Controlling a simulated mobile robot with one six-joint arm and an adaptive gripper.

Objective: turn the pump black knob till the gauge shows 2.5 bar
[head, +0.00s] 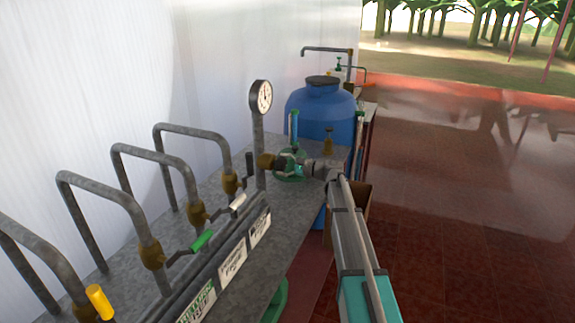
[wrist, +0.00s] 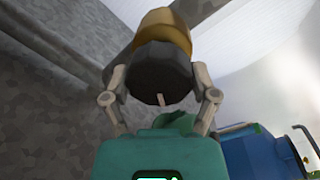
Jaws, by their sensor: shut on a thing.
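The black knob (wrist: 161,80) is in the wrist view, on a brass fitting (wrist: 163,36), with a pale pointer mark near its lower edge. My gripper (wrist: 161,95) has one finger on each side of the knob and is shut on it. In the head view my gripper (head: 292,165) reaches the brass fitting (head: 266,161) from the right, and the knob is largely hidden by it. The round gauge (head: 261,96) stands on an upright pipe above the bench. Its white dial faces right, and its reading is too small to tell.
Several bent pipes with brass valves and coloured levers, such as the green lever (head: 203,241), line the grey bench (head: 308,208) at left. A blue tank (head: 318,108) stands behind my gripper. The red tiled floor (head: 465,200) at right is clear.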

